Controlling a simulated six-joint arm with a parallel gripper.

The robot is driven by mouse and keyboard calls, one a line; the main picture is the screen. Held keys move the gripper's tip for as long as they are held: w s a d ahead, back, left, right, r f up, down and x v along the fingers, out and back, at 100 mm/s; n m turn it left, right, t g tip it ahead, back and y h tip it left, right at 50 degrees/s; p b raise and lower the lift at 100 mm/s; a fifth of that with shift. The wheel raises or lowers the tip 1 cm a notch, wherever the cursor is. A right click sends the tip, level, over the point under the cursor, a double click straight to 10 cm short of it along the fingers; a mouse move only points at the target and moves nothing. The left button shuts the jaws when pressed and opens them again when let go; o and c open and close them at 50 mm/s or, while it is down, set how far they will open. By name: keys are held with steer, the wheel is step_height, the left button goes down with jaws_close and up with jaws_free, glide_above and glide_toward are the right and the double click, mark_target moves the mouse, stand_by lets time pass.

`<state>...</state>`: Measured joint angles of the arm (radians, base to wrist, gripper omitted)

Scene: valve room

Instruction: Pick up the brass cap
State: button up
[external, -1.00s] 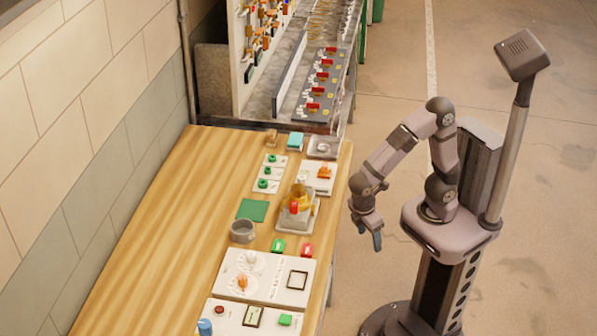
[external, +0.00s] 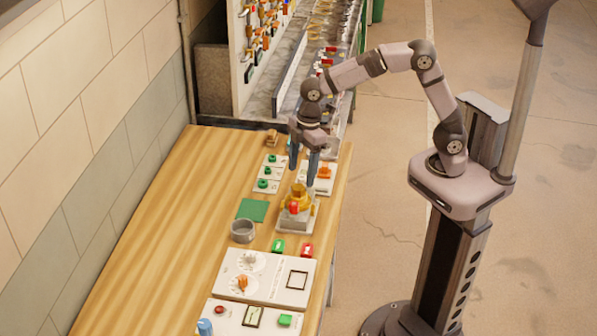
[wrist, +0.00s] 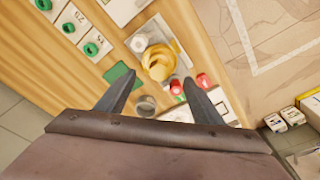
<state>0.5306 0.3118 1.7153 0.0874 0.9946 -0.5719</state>
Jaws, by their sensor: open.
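A brass-coloured fitting (external: 300,195) with a red part on its front stands on a pale grey base (external: 297,220) near the bench's right edge. I cannot tell clearly which part of it is the cap. In the wrist view the rounded brass part (wrist: 158,64) lies just ahead of the space between my fingertips, with a pale round part beside it. My gripper (external: 302,174) is open and empty, pointing down over the fitting. Its two fingers also show in the wrist view (wrist: 162,79). Whether a fingertip touches the brass is unclear.
A grey cup (external: 243,231), a green pad (external: 252,210), a green tag (external: 278,246) and a red tag (external: 307,250) lie around the fitting. White panels (external: 264,277) stand in front. The left of the wooden bench (external: 160,220) is clear.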

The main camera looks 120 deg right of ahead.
mark_target(297, 187)
steer(key=shift+w+f+p, duration=0.2)
steer(key=shift+f+p, duration=0.3)
steer(key=shift+f, duration=0.7)
steer(key=shift+w+f+p, duration=0.2)
steer(key=shift+f+p, duration=0.3)
steer(key=shift+f, duration=0.7)
steer(key=shift+w+f+p, duration=0.2)
steer(key=shift+f+p, duration=0.3)
steer(key=shift+f, duration=0.7)
steer(key=c, duration=1.3)
steer(key=shift+r, duration=0.1)
steer(key=shift+w+d+r, duration=0.1)
steer(key=shift+r, duration=0.5)
step_height(297, 187, up, 8)
steer(key=b, duration=0.2)
steer(key=shift+r+b, duration=0.25)
steer(key=shift+b, duration=0.05)
steer(key=shift+r, duration=0.15)
